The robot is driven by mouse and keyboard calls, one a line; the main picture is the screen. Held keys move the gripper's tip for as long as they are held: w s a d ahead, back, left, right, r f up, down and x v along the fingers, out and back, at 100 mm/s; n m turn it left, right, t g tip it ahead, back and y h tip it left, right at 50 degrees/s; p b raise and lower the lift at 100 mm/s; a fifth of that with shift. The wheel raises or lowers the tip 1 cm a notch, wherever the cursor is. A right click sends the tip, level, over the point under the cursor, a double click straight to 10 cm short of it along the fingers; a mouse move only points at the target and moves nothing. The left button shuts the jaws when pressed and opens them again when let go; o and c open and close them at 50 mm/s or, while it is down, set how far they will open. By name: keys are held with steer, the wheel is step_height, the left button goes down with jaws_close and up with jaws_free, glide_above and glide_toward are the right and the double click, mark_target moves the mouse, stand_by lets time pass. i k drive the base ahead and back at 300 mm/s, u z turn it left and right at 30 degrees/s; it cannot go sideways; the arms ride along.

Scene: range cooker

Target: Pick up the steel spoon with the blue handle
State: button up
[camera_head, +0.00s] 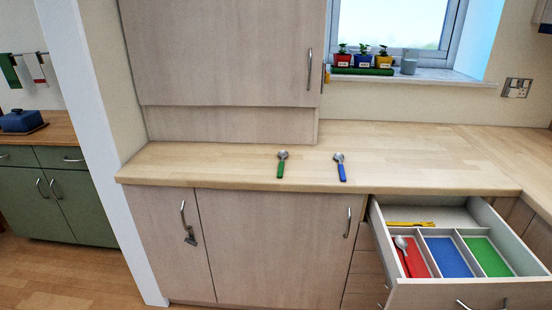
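The steel spoon with the blue handle (340,167) lies on the wooden worktop (230,162), near its front edge. Its bowl points to the back and its blue handle points to the front. A similar spoon with a green handle (282,164) lies to its left, apart from it. My gripper is not in view.
An open drawer (515,283) juts out at the lower right, with red, blue (448,257) and green (487,257) compartments. A spoon (402,245) lies in the red one. Small potted plants (363,58) stand on the windowsill. The worktop around the spoons is clear.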

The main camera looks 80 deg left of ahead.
mark_target(338, 156)
steer(key=u, duration=2.35)
steer(key=i, duration=0.4)
